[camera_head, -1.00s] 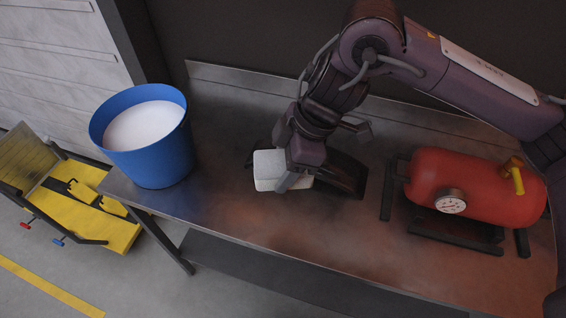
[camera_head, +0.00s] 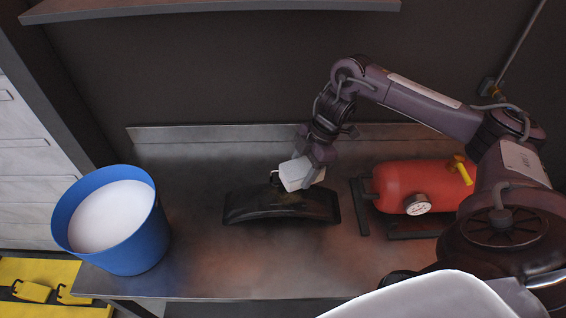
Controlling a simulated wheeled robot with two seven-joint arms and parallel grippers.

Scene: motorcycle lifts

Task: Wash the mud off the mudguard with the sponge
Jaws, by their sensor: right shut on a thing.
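The mudguard (camera_head: 255,206) is a dark curved piece lying on the metal bench. Brownish mud shows on its upper face near the sponge. My right gripper (camera_head: 314,172) is shut on the white sponge (camera_head: 296,174), which is over the mudguard's far upper side. I cannot tell whether the sponge touches the mudguard. A blue bucket (camera_head: 138,243) with whitish contents (camera_head: 112,215) stands at the bench's left end. My left gripper is not in view.
The metal bench (camera_head: 200,270) has free room in front of the mudguard. A red tank (camera_head: 400,182) with a gauge and yellow valve stands on the right. A shelf (camera_head: 200,8) hangs above. Yellow lift parts (camera_head: 35,290) are at lower left.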

